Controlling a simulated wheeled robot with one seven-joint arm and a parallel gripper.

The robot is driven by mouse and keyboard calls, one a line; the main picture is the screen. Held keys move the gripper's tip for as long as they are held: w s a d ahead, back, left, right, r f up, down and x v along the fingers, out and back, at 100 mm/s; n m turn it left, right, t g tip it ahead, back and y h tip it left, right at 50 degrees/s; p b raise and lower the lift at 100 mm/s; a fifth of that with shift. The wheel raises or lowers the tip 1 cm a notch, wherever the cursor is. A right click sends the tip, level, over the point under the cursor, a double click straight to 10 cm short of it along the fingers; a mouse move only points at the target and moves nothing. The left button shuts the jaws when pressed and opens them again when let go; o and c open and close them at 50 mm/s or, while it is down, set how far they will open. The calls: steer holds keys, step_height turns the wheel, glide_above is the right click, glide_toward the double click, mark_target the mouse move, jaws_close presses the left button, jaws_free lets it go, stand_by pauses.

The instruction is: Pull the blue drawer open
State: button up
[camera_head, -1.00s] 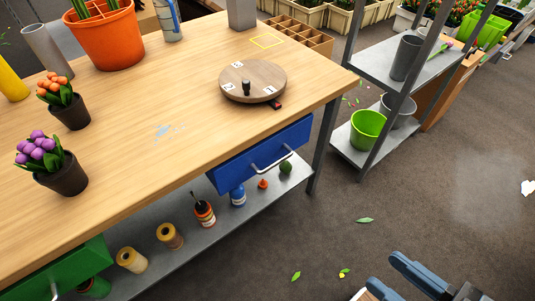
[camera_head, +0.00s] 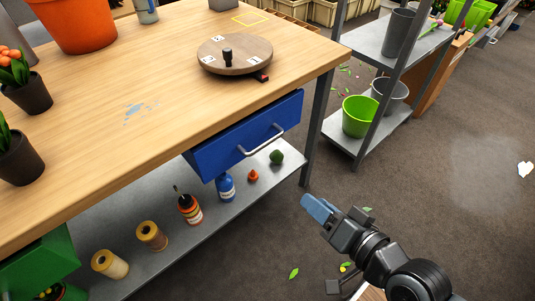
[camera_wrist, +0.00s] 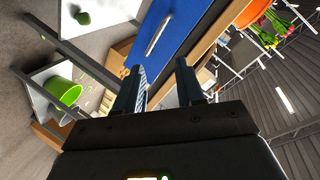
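The blue drawer (camera_head: 225,150) hangs under the right end of the wooden table, with a pale metal bar handle (camera_head: 262,143) across its front. I cannot tell whether it stands slightly out. My gripper (camera_head: 318,208) is in front of it, lower right of the handle and apart from it. In the wrist view, my gripper (camera_wrist: 160,88) has its two fingers spread with nothing between them. The drawer's blue front (camera_wrist: 190,35) and its handle (camera_wrist: 158,36) lie beyond the fingertips there.
The wooden table (camera_head: 100,165) carries a round turntable (camera_head: 235,55) and potted flowers. A lower shelf (camera_head: 130,215) holds bottles and spools. A table leg (camera_head: 318,130) stands right of the drawer. A grey rack (camera_head: 385,40) with a green bucket (camera_head: 360,117) is further right. The floor before the drawer is mostly clear.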

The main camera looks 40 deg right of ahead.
steer(key=w+d+f+m+b, duration=0.4)
steer(key=w+f+b, duration=0.15)
steer(key=w, duration=0.45)
steer(key=m+t+y+b, duration=0.1)
steer(key=m+y+b, duration=0.1)
steer(key=m+b, duration=0.1)
glide_toward(268, 140)
steer(key=w+f, duration=0.2)
steer(key=shift+r+b+x, duration=0.15)
steer(key=shift+x, duration=1.8)
steer(key=shift+r+b+x, duration=0.15)
steer(key=shift+r+x, duration=0.05)
steer(key=shift+x, duration=1.8)
steer(key=shift+c, duration=0.5)
jaws_close()
